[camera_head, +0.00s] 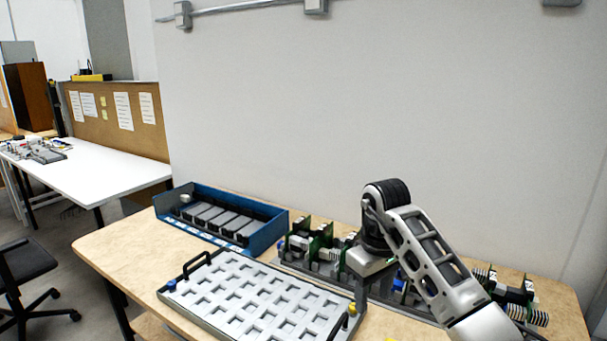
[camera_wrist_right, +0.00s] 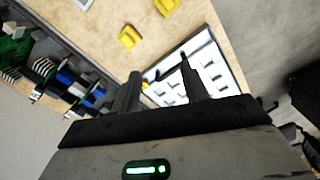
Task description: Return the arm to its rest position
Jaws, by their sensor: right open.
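My right arm (camera_head: 432,262) comes in from the lower right in the head view and bends down at a dark wrist joint. My right gripper (camera_head: 367,268) points down over the table, between the grey tray and the green boards; its fingertips are hard to make out there. In the right wrist view the two dark fingers (camera_wrist_right: 160,78) are apart with nothing between them. My left arm and gripper are not in view.
A grey tray with square pockets (camera_head: 262,299) and black handles lies at the front. A blue bin (camera_head: 262,239) stands behind it. Green boards (camera_head: 318,242) line the back, partly behind my arm. Yellow parts (camera_wrist_right: 130,37) lie on the wooden table (camera_head: 124,244), whose left end is bare.

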